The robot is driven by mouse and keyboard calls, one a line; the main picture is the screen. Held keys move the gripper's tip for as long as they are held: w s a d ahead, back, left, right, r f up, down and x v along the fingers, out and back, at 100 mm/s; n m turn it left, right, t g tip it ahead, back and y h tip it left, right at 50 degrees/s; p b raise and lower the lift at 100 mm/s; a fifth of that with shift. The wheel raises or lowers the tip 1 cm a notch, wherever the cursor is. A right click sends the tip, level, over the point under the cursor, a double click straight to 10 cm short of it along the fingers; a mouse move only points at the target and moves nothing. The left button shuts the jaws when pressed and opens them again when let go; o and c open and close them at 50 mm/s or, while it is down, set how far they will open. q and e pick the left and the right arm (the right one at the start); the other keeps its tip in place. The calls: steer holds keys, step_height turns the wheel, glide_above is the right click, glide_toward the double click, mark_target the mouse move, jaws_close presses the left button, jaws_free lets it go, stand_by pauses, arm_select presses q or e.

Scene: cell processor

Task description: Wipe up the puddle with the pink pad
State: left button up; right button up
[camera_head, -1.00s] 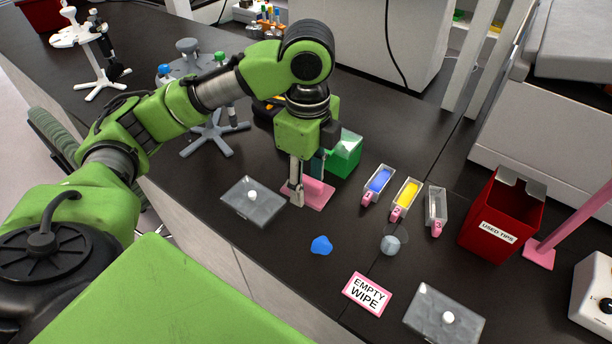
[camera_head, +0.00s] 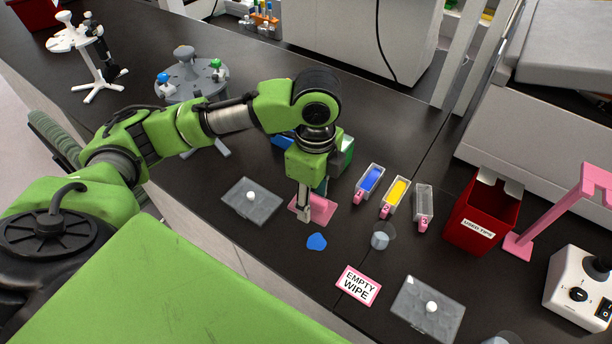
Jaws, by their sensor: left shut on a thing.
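The pink pad (camera_head: 322,207) is a flat square on the black bench, partly hidden by my left gripper. My left gripper (camera_head: 304,212) points down and is shut on the pad near its left side. The puddle (camera_head: 317,242) is a small, flat, bright blue blob just in front of the pad, with a narrow dark gap between them in the picture. My right gripper is not in view.
A clear lidded plate (camera_head: 265,208) lies left of the pad. A small clear cup (camera_head: 380,241) stands right of the puddle. Numbered troughs (camera_head: 397,192), a red used-tips bin (camera_head: 467,235), an "EMPTY WIPE" card (camera_head: 345,285) and another plate (camera_head: 415,310) lie further right.

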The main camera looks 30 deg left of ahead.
mark_target(318, 216)
arm_select(q)
steer(key=d+p, duration=0.1)
steer(key=s+d+p, duration=0.1)
steer(key=shift+s+f+p, duration=0.25)
steer(key=shift+p, duration=0.1)
steer(key=shift+s+f, duration=0.1)
steer(key=shift+f, duration=0.05)
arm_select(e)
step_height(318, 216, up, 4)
arm_select(q)
steer(key=shift+d+f, duration=0.1)
steer(key=shift+f, duration=0.1)
step_height(318, 216, down, 6)
steer(key=b, duration=0.8)
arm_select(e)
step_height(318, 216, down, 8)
arm_select(q)
steer(key=shift+r, duration=0.1)
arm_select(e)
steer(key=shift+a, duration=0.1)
